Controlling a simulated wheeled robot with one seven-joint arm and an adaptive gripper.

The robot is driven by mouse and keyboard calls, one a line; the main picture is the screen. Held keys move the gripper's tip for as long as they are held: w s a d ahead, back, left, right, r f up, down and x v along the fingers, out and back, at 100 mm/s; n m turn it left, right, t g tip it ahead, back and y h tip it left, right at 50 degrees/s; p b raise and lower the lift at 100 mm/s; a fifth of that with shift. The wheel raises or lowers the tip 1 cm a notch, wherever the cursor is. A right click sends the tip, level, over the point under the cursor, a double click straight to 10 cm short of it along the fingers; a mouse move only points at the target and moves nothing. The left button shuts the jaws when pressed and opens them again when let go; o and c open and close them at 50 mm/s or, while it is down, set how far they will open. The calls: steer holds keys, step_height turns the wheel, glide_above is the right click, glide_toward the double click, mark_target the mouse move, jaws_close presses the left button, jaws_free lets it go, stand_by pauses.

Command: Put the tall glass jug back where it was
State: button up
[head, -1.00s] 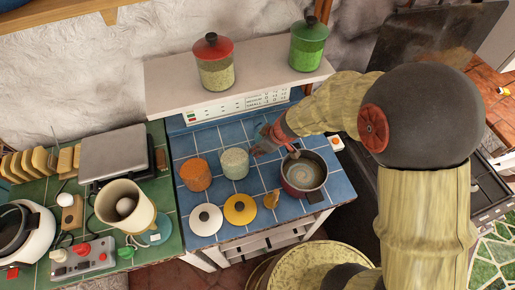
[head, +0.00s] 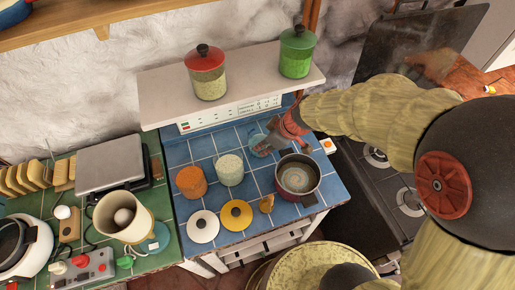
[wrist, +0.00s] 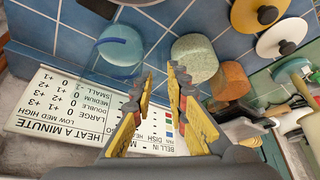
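The tall glass jug (head: 258,146) is clear bluish glass and stands on the blue-tiled counter (head: 226,148), behind the red pot and right of the pale canister. In the wrist view the jug (wrist: 119,47) shows from above, its handle a dark blue streak, left of my fingers. My gripper (head: 275,141) is close beside the jug, on its right in the head view, and partly covers it. In the wrist view my gripper (wrist: 161,72) has its yellow fingers apart with nothing visible between them. Whether a finger touches the jug I cannot tell.
The red pot (head: 299,178) stands in front of my gripper. A pale canister (head: 230,170) and an orange one (head: 191,182) stand left; white (head: 202,227) and yellow (head: 236,214) lids lie in front. A shelf (head: 160,98) with red-lidded and green jars overhangs the back.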

steer(key=shift+v, duration=0.8)
steer(key=s+d+r+m+t+h, duration=0.1)
steer(key=s+d+r+m+h, duration=0.1)
steer(key=s+d+r+m, duration=0.3)
steer(key=s+d+r+m+t+h, duration=0.1)
steer(key=s+d+r+m, duration=0.5)
steer(key=s+r, duration=0.6)
steer(key=shift+s+d+r+h, duration=0.2)
steer(key=shift+d+r+h, duration=0.5)
steer(key=shift+d+r, duration=0.35)
steer(key=shift+f, duration=0.1)
step_height(320, 180, down, 7)
steer(key=b, duration=0.7)
steer(key=shift+a, duration=0.15)
